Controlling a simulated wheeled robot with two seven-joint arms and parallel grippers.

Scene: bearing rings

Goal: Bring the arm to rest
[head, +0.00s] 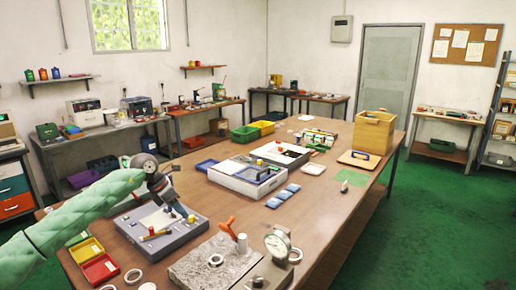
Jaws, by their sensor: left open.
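My left arm (85,212), in a pale green sleeve, reaches in from the left in the head view. My left gripper (178,212) is open and hangs over the grey case (165,243) on the near left of the table. I see nothing held in it. The gap between its fingertips and the case is hard to judge. A pale ring (133,276) lies on the table near the front edge, and another ring (216,260) lies on the speckled stone plate (203,270). My right gripper is not in view.
A dial gauge on a stand (278,243) rises at the near right of the stone plate. Yellow and red bins (101,270) sit left of the case. White boxes (243,178) and a wooden crate (373,132) stand farther back. The table's right side (330,215) is clear.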

